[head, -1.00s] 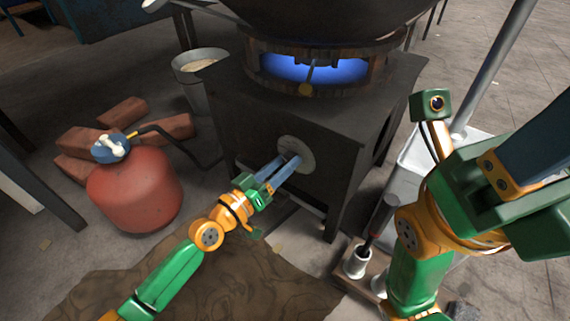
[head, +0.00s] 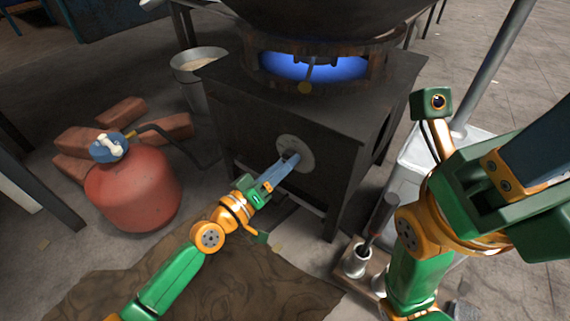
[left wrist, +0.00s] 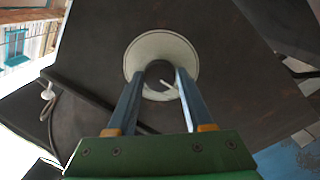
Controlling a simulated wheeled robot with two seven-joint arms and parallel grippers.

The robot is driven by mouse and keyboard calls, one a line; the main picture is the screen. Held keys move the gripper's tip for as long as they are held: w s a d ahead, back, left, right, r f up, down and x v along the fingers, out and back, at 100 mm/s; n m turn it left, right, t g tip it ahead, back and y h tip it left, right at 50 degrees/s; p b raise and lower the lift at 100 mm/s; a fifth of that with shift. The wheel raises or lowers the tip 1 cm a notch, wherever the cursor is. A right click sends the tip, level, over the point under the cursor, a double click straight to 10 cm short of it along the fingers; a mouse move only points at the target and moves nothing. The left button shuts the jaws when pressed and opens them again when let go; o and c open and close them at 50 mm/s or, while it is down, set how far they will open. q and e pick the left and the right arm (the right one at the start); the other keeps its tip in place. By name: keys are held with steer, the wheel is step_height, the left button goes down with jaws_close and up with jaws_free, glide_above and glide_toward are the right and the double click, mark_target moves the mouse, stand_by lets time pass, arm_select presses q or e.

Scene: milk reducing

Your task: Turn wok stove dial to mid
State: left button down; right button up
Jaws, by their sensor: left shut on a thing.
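The stove (head: 300,115) is a dark box-shaped stand with a blue flame (head: 310,67) in its burner under a large wok (head: 320,18). A round pale dial plate (head: 306,150) is on its front face. In the left wrist view the plate (left wrist: 145,50) surrounds a dark round knob (left wrist: 160,75) with a white pointer mark. My left gripper (head: 290,160) is shut on the knob, one finger on each side in the left wrist view (left wrist: 160,88). My right arm is at the right of the head view; its fingertips are out of the picture.
A red gas cylinder (head: 133,185) with a hose stands left of the stove, near several bricks (head: 165,128). A metal bucket (head: 190,85) is behind them. A holder with white cups (head: 355,262) stands right of the stove. A brown mat (head: 200,285) lies in front.

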arm_select(q)
steer(key=shift+c, duration=1.4)
jaws_free()
steer(key=shift+d+r, duration=0.25)
steer(key=shift+r, duration=0.1)
steer(key=v, duration=0.7)
steer(key=shift+s+r+p, duration=0.1)
steer(key=shift+p, duration=0.3)
